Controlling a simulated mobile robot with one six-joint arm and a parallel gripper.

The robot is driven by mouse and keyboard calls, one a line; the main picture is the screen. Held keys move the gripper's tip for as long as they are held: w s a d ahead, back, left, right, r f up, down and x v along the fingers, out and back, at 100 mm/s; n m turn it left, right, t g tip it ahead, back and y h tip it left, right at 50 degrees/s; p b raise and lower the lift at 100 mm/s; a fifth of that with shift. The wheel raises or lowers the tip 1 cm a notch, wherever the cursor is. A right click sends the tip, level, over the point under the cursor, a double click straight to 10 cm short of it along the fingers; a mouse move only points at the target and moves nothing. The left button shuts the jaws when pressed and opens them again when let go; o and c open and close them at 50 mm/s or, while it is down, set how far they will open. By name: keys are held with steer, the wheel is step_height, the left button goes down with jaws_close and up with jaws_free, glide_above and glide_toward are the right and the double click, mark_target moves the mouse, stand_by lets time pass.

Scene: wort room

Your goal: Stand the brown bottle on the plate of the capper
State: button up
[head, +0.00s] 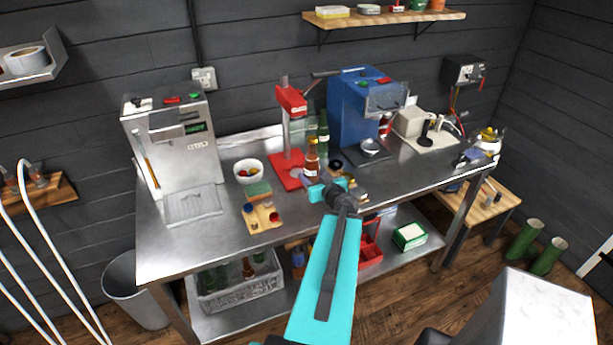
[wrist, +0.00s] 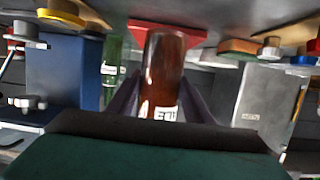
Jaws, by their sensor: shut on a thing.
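The brown bottle (head: 312,158) is upright just right of the capper's column in the head view. It has a light label and also shows in the wrist view (wrist: 163,75), which is upside down. My gripper (head: 318,188) is shut on the bottle, with a dark finger on each side of it in the wrist view (wrist: 162,105). The capper (head: 291,101) has a red head on a grey post with a lever. Its red plate (head: 286,176) lies on the bench, left of the bottle. The gripper hides the bottle's lower part in the head view; I cannot tell whether its base touches the plate.
A green bottle (head: 323,133) stands behind the brown one. A blue machine (head: 352,115) is right of the capper. A bowl of caps (head: 247,171) and a wooden board (head: 263,219) are to the left. A grey metal machine (head: 175,150) stands at the bench's left end.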

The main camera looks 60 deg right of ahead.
steer(key=shift+w, duration=0.2)
steer(key=shift+w+d+f+b, duration=0.1)
steer(key=shift+w+f+b, duration=0.1)
steer(key=shift+b, duration=1)
steer(key=w+d+b, duration=0.1)
steer(key=b, duration=0.8)
steer(key=shift+w+d+b, duration=0.1)
steer(key=shift+w+b, duration=0.25)
steer(key=shift+w+d+r+b, duration=0.2)
steer(key=shift+w+d+b, duration=0.8)
steer(key=shift+w, duration=0.2)
steer(key=shift+w+d+f+p, duration=0.1)
steer(key=shift+w+d+p, duration=0.7)
steer(key=shift+w, duration=0.2)
steer(key=shift+w+d+f+p, duration=0.1)
steer(key=shift+w+d+p, duration=0.55)
steer(key=shift+w+p, duration=0.25)
steer(key=shift+w+d+p, duration=0.75)
steer(key=shift+w, duration=0.3)
steer(key=shift+s+a+f+b, duration=0.1)
steer(key=shift+f+b, duration=0.05)
steer(key=shift+b, duration=0.7)
steer(key=shift+b, duration=0.4)
steer(key=shift+b, duration=0.8)
